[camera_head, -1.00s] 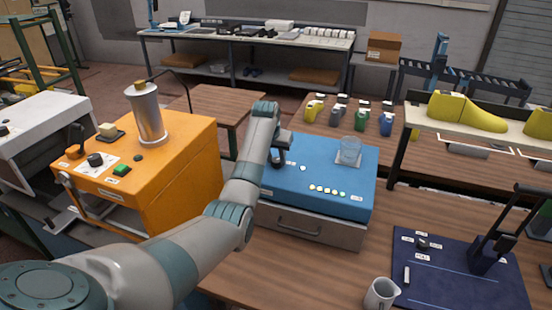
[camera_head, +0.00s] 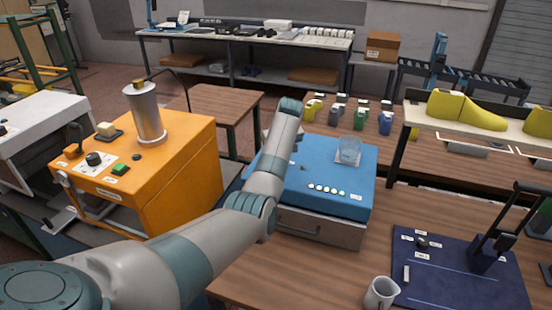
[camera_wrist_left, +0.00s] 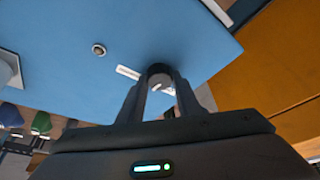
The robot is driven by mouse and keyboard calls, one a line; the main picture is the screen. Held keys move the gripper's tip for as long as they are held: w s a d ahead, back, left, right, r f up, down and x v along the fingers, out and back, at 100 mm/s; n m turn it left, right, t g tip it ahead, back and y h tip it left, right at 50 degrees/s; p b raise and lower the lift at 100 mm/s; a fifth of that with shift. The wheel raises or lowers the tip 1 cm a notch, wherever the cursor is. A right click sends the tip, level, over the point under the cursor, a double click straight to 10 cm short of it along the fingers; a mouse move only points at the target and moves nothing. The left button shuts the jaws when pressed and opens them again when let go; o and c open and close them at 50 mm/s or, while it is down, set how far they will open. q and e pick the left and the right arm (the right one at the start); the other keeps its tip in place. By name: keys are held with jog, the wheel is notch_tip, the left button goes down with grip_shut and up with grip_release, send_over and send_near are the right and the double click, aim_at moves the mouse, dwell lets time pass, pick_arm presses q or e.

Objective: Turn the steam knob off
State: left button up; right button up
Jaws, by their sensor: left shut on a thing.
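In the left wrist view my left gripper (camera_wrist_left: 159,84) is shut on a dark round knob (camera_wrist_left: 158,69) on top of the blue box (camera_wrist_left: 60,60). A white label strip lies beside the knob; its text is too small to read. In the head view the blue box (camera_head: 330,180) stands on the wooden table, and my left forearm reaches over its left part, hiding the knob and most of the gripper. My right gripper is in neither view.
An orange machine (camera_head: 180,170) with a metal cylinder and its own black knob stands left. A white mug (camera_head: 380,293) and dark blue mat (camera_head: 455,285) lie front right. Several small bottles stand behind.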

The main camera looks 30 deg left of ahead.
pick_arm(q)
jog(key=shift+w+n+g+y+b, duration=0.15)
jog(key=shift+n+g+y+b, duration=0.25)
jog(key=shift+n, duration=0.6)
jog(key=n+g+b, duration=0.1)
jog(key=n+b, duration=0.1)
jog(key=b, duration=0.1)
jog(key=n+b, duration=0.3)
jog(key=b, duration=0.1)
jog(key=shift+w+f+g, duration=0.1)
jog(key=shift+w+g, duration=0.05)
jog(key=shift+g, duration=0.25)
jog(key=shift+r+n+g+b, duration=0.2)
jog(key=shift+n+g+b, duration=0.2)
jog(key=shift+n+b, duration=1.25)
jog(key=shift+m+b, duration=0.45)
jog(key=shift+b, duration=0.05)
jog(key=o, duration=1)
jog(key=shift+o, duration=0.2)
